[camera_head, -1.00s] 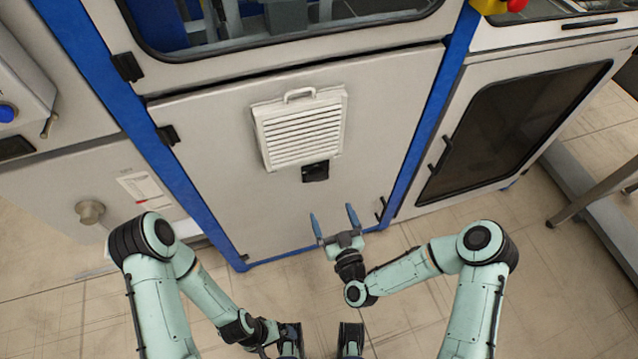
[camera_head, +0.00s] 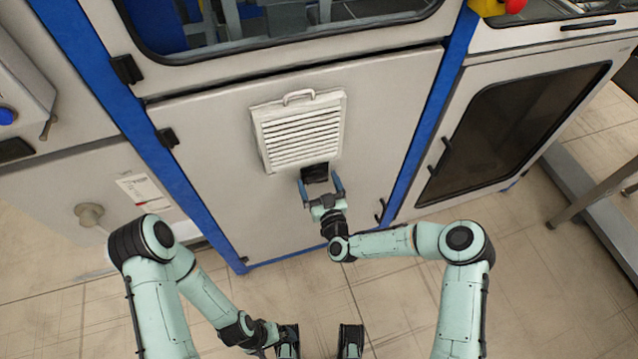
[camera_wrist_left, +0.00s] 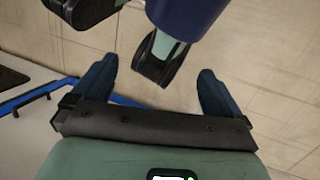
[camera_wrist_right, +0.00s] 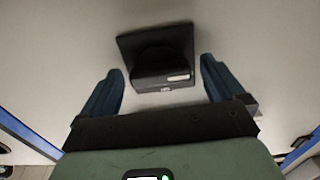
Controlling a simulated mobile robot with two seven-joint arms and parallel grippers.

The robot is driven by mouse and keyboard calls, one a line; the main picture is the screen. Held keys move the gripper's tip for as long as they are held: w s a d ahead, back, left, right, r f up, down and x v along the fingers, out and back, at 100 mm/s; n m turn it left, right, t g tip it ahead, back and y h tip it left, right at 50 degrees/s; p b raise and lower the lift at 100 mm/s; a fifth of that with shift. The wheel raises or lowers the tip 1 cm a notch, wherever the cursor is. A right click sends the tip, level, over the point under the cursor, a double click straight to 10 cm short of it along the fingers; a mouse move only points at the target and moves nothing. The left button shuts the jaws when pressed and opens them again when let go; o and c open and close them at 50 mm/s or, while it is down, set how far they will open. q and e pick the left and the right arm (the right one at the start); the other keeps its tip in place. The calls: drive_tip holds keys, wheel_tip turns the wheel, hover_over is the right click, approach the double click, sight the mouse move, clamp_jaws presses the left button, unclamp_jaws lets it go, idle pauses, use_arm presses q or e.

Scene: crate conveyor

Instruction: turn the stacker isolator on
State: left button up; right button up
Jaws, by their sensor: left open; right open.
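The stacker isolator (camera_head: 315,172) is a small black switch on the pale cabinet door, just below the louvred vent. In the right wrist view it is a black square plate with a dark knob (camera_wrist_right: 160,60) and a small light label. My right gripper (camera_head: 320,181) is open, with its blue fingers on either side of the isolator's lower part. In the right wrist view a gap shows between each finger and the knob; contact is not visible. My left gripper (camera_wrist_left: 157,70) is open and empty, low over the floor, away from the cabinet.
The white louvred vent (camera_head: 300,130) with a handle on top sits directly above the isolator. Blue frame posts (camera_head: 425,125) flank the door. A dark-windowed cabinet (camera_head: 515,130) stands to the right. The tiled floor in front is clear.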

drive_tip(key=c, duration=1)
drive_tip(key=shift+c, duration=0.2)
